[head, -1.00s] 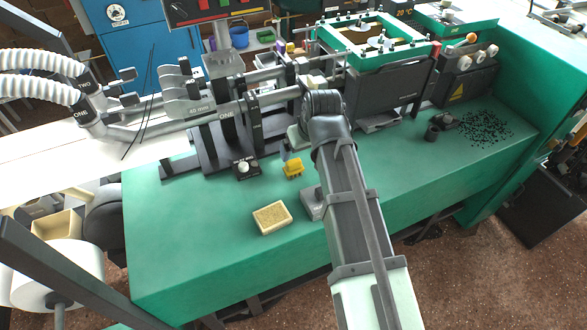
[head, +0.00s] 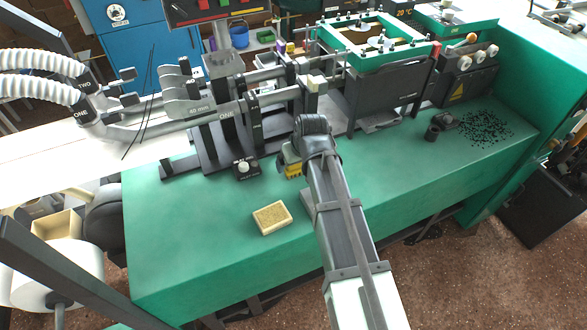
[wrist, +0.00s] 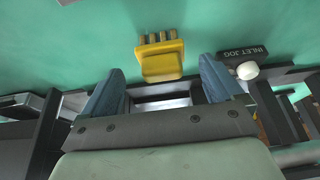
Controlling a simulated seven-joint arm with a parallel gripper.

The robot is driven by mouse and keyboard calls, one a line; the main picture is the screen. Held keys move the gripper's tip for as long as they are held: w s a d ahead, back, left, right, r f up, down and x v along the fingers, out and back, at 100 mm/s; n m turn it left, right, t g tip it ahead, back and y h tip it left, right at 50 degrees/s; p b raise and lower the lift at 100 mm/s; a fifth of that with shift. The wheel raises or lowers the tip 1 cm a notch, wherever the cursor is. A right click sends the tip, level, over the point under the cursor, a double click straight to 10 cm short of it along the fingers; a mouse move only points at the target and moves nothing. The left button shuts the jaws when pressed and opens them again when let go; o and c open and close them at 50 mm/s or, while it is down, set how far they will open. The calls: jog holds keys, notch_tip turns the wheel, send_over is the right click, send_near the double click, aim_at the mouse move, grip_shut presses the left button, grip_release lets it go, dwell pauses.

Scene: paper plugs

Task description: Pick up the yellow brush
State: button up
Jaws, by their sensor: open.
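The yellow brush (wrist: 160,60) lies on the green table in the wrist view, with a row of short tan tufts along its far edge. In the head view the brush (head: 291,172) is partly hidden by my wrist and gripper. My gripper (wrist: 161,72) is open and empty, its two blue-grey fingers spread to the left and right of the brush. The brush shows just ahead of and between the fingertips. I cannot tell from these frames how far above it the fingers are.
A small black box labelled INLET JOG (wrist: 245,58) with a white knob sits close by the right finger. The dark machine rails (head: 215,145) stand behind.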

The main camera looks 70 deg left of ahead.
aim_at(294, 167)
jog(key=shift+x, duration=2.2)
jog(key=shift+s, duration=0.15)
jog(key=shift+d, duration=0.1)
jog(key=shift+c, duration=0.4)
jog(key=c, duration=1)
jog(key=shift+r, duration=0.1)
notch_tip(294, 167, up, 10)
jog(key=shift+f, duration=0.1)
